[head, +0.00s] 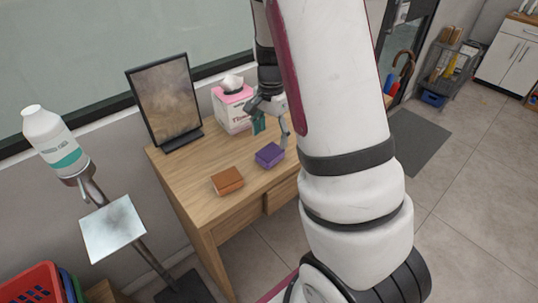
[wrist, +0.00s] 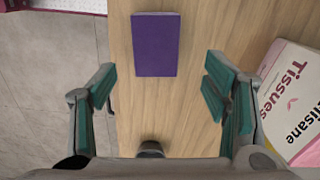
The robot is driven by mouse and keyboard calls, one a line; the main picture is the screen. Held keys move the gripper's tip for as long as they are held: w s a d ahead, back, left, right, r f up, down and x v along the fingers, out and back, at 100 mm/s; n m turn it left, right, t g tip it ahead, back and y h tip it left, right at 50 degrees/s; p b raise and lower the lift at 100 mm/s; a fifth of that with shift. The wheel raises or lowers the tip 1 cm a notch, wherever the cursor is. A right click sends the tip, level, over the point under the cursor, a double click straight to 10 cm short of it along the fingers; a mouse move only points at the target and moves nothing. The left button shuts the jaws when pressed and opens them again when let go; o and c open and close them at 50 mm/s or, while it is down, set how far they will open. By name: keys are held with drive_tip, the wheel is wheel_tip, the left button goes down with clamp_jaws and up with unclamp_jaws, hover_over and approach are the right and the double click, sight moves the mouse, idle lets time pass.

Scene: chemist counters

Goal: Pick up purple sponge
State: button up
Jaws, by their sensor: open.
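The purple sponge (head: 269,155) is a small flat block lying on the wooden table (head: 185,175), near its front edge. In the wrist view the purple sponge (wrist: 156,45) shows from above, beyond the fingertips and roughly between their lines. My gripper (head: 272,120) is open and empty above the table, close to the sponge on its far side in the head view. In the wrist view both teal-padded fingers of my gripper (wrist: 157,85) are wide apart, with bare wood between them. I see no contact with the sponge.
A brown-orange block (head: 227,181) lies left of the sponge. A tissue box (head: 232,109) stands behind, close beside my gripper; it also shows at the right of the wrist view (wrist: 300,100). A dark framed panel (head: 165,100) stands at the table's back left.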

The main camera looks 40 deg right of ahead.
sight(271, 150)
drive_tip(key=shift+s+a+f+p, duration=0.1)
drive_tip(key=shift+s+f+p, duration=0.1)
drive_tip(key=shift+f, duration=1.3)
drive_tip(key=shift+s+a+f+p, duration=0.1)
drive_tip(key=shift+f+p, duration=0.05)
drive_tip(key=shift+f, duration=1.3)
drive_tip(key=shift+c, duration=0.5)
drive_tip(key=c, duration=0.8)
